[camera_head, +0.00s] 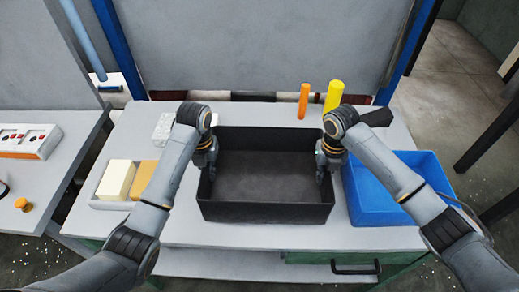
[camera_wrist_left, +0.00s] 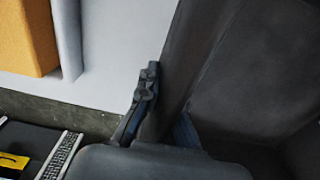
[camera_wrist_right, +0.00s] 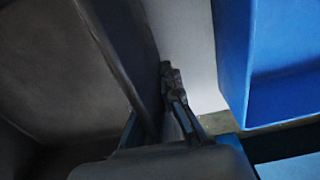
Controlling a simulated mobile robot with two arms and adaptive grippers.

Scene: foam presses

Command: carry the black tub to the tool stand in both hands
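The black tub (camera_head: 265,212) is an open, empty box in the middle of the grey table, upright and level. It looks to rest on the tabletop. My left gripper (camera_head: 211,172) is at its left wall, with a finger on each side of the wall; the left wrist view shows the outer finger (camera_wrist_left: 147,95) against it. My right gripper (camera_head: 322,172) straddles the right wall the same way, with its outer finger (camera_wrist_right: 175,95) against the wall in the right wrist view. The inner fingertips are mostly hidden. I cannot tell which thing is the tool stand.
A blue bin (camera_head: 385,212) stands close on the tub's right. A tray (camera_head: 108,204) with cream and orange blocks is on the left. Orange (camera_head: 303,101) and yellow (camera_head: 333,97) cylinders stand behind. A side table (camera_head: 50,180) with a control box (camera_head: 28,140) is at far left.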

